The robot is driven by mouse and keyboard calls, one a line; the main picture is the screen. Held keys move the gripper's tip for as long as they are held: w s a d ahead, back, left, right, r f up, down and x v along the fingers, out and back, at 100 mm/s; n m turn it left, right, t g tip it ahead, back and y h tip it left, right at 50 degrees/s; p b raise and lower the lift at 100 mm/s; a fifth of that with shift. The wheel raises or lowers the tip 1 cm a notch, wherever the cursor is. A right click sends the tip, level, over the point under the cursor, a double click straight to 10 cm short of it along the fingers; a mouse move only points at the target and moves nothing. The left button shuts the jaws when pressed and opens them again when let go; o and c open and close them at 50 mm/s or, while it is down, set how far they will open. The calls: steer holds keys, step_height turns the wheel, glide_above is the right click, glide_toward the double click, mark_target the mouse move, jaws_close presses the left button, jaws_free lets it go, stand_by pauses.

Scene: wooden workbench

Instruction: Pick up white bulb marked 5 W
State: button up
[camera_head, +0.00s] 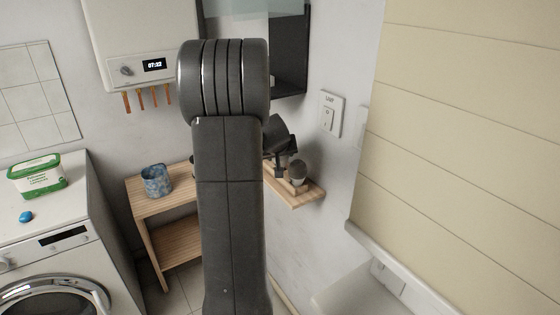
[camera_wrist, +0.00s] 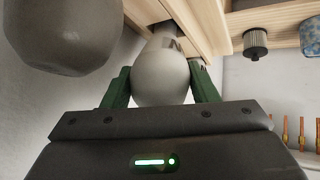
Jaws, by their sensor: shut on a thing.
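In the wrist view a pale white-grey bulb (camera_wrist: 160,80) sits between the green fingers of my gripper (camera_wrist: 159,70), which is shut on it. Its narrow neck points up the picture towards the light wood; I cannot tell whether it still touches the wood. No 5 W marking is readable. A second, darker grey rounded bulb shape (camera_wrist: 65,35) is close at the upper left, apart from the fingers. In the head view my gripper (camera_head: 281,165) is partly hidden behind my arm, and a grey bulb (camera_head: 297,172) shows beside it over a small wooden wall shelf (camera_head: 296,197).
A blue patterned cup (camera_head: 156,180) stands on a wooden bench (camera_head: 180,203). In the wrist view a dark ribbed cylinder (camera_wrist: 255,44) is on the wood. A wall switch (camera_head: 329,114) and cream blind (camera_head: 460,120) are to the right. A green-white tub (camera_head: 38,176) is on the washer.

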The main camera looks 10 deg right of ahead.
steer(key=shift+s+a+f+t+h+b, duration=0.15)
steer(key=shift+s+f+t+b, duration=0.2)
steer(key=shift+b, duration=1.2)
steer(key=shift+s+t+h+b, duration=0.15)
steer(key=shift+t+b, duration=0.3)
steer(key=shift+b, duration=1.1)
step_height(320, 180, up, 7)
steer(key=s+p, duration=0.2)
steer(key=p, duration=0.2)
steer(key=s+a+g, duration=0.2)
steer(key=s+a, duration=0.2)
steer(key=s, duration=0.6)
steer(key=s+a+r+g+y+b, duration=0.1)
steer(key=s+a+g, duration=0.1)
steer(key=s, duration=0.7)
steer(key=shift+s+a+y, duration=0.3)
steer(key=shift+s+a, duration=0.1)
steer(key=shift+a, duration=0.5)
